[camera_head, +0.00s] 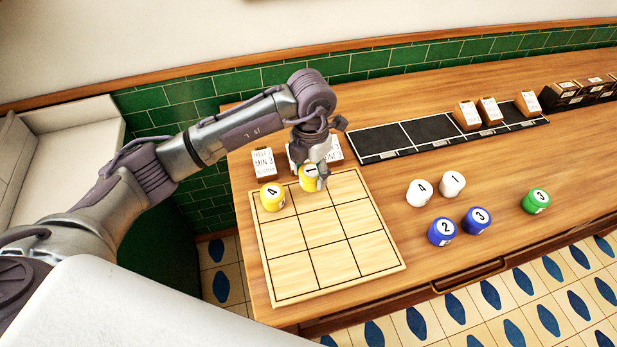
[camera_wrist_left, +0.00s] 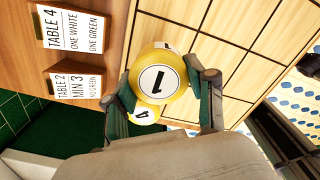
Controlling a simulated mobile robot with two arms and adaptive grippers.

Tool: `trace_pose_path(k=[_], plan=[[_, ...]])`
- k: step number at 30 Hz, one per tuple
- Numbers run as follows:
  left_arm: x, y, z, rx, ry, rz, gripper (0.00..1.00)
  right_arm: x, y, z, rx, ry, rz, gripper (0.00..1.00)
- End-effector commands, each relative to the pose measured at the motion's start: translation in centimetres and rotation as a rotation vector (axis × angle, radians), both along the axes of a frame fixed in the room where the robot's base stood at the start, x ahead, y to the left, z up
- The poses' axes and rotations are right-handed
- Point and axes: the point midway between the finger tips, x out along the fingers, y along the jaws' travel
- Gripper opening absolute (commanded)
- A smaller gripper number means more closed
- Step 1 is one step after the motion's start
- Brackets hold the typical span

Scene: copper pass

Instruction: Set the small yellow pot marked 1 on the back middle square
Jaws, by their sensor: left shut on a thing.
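The small yellow pot marked 1 (camera_head: 309,178) is between the fingers of my left gripper (camera_head: 318,172), over or on the back middle square of the wooden grid board (camera_head: 331,247). In the left wrist view the yellow pot (camera_wrist_left: 160,76) shows its 1 between the two fingers (camera_wrist_left: 168,85). I cannot tell whether its base touches the board. A yellow pot marked 4 (camera_head: 272,197) stands on the back left square, close beside it. My right gripper is not in view.
Label cards, including a Table 2 card (camera_head: 264,164), stand behind the board. White pots (camera_head: 452,184), blue pots (camera_head: 441,231) and a green pot (camera_head: 536,201) stand to the right. A black tray (camera_head: 420,131) lies behind them. The board's middle and front squares are empty.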

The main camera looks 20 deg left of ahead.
Motion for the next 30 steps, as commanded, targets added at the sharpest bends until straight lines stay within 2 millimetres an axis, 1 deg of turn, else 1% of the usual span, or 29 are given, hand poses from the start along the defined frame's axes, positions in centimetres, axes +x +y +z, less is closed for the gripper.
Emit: trace_pose_path(k=[4, 9, 12, 19, 23, 24, 26, 27, 28, 30], plan=[[-0.2, 0.3, -0.9, -0.002, 0.003, 0.0, 0.16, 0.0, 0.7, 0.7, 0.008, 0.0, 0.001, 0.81], [-0.2, 0.3, -3.4, -0.001, 0.004, 0.001, 0.16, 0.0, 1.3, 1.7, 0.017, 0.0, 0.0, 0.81], [-0.1, 0.2, -4.1, -0.001, 0.0, -0.002, 0.16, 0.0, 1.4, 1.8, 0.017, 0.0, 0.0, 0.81], [-0.1, 0.2, -4.3, -0.001, -0.001, -0.002, 0.16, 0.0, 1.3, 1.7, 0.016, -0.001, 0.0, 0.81], [-0.1, 0.3, -4.7, 0.0, -0.001, -0.002, 0.16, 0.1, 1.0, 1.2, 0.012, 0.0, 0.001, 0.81], [-0.1, 0.3, -4.6, 0.0, -0.001, -0.001, 0.62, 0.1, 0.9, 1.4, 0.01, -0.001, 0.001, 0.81], [-0.1, 0.3, -4.5, -0.001, 0.0, -0.001, 0.72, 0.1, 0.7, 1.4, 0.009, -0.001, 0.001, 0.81], [-0.1, 0.3, -4.5, -0.001, 0.0, -0.001, 0.79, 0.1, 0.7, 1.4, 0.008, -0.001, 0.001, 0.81], [-0.1, 0.3, -4.5, -0.001, 0.0, -0.001, 0.81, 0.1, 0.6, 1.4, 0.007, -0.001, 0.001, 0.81], [-0.1, 0.3, -4.5, 0.0, 0.0, -0.001, 0.81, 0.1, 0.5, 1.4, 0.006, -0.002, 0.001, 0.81]])
